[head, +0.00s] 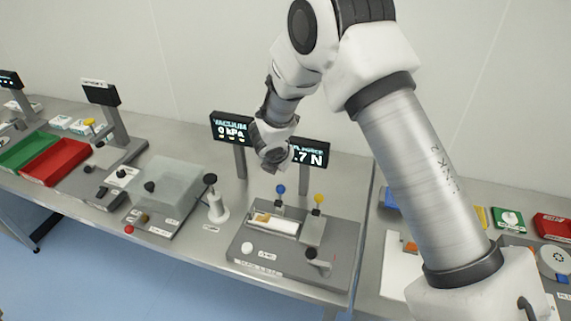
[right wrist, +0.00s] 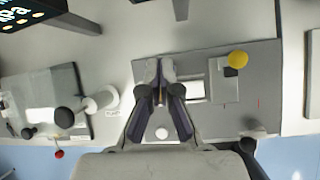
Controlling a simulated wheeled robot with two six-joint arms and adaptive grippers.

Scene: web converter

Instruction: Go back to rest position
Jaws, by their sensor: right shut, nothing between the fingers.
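My right arm comes in from the right in the head view and reaches over the bench (head: 190,235). Its gripper (head: 274,160) hangs in the air in front of the two displays, above and behind the grey peel-test fixture (head: 340,265). In the right wrist view the gripper (right wrist: 160,75) has its fingers together with nothing between them, over the same fixture. My left gripper is in neither view.
The vacuum display (head: 232,128) and the force display (head: 309,153) stand close behind the gripper. Left are a clear-lidded box (head: 165,182), a white post with black knob (head: 217,205), and red (head: 58,160) and green (head: 25,150) trays.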

